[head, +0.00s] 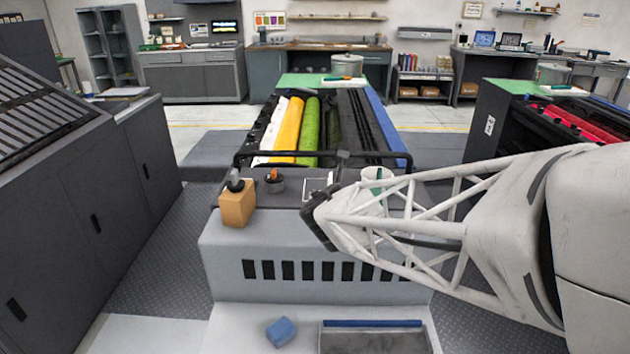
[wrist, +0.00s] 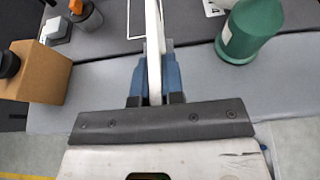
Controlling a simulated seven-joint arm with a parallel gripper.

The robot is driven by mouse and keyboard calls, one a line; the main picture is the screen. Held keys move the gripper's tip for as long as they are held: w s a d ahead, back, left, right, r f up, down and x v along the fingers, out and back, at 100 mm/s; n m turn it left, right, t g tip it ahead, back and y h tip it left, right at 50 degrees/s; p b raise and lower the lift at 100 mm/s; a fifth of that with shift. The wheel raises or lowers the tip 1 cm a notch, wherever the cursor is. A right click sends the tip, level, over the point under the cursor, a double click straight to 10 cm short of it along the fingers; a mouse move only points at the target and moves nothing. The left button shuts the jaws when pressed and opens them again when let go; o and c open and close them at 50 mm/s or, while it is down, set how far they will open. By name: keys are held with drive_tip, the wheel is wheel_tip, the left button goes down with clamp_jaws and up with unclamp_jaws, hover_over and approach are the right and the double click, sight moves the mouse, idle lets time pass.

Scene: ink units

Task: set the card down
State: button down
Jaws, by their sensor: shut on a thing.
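In the wrist view my gripper (wrist: 154,88) has its blue fingers shut on a thin white card (wrist: 154,45), seen almost edge-on and pointing away from the gripper. A white square outline (wrist: 129,22) lies on the grey ledge beneath, and part of it shows just left of the card. In the head view my gripper (head: 316,217) is at the front of the ledge, just below the white outline (head: 318,184). I cannot make out the card in that view. I cannot tell whether the card touches the ledge.
A tan container (head: 237,204) with a dark cap and a small pot (head: 275,183) with an orange top stand to the left. A green bottle (wrist: 251,30) stands to the right. A black rail (head: 300,154) crosses behind. A blue block (head: 281,332) lies low in front.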

drive_tip(key=s+a, duration=0.2)
drive_tip(key=s, duration=0.9)
drive_tip(key=shift+s, duration=0.25)
drive_tip(key=shift+w, duration=0.15)
drive_tip(key=w+a, duration=0.1)
drive_tip(key=w, duration=0.4)
drive_tip(key=w+a+f, duration=0.1)
drive_tip(key=w+a, duration=0.1)
drive_tip(key=w, duration=0.3)
drive_tip(key=w+a, duration=0.2)
drive_tip(key=w, duration=0.3)
drive_tip(key=shift+a+f, duration=0.15)
drive_tip(key=shift+f, duration=0.05)
drive_tip(key=shift+f, duration=1.75)
drive_tip(key=shift+f, duration=0.1)
